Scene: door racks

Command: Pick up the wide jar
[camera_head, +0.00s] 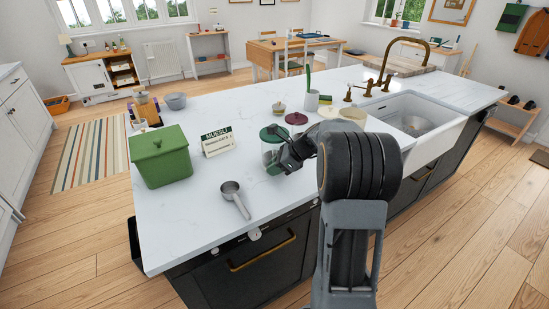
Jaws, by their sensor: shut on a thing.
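Pale round lids (328,112) show farther right, partly behind my arm. I cannot tell from the lids which jar is widest.
Left of the jar are a card reading "MUESLI" (217,141), a green lidded bin (160,158) and a metal measuring cup (234,195). A white holder with a green-handled item (311,100) stands behind. The sink (420,122) is at right.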

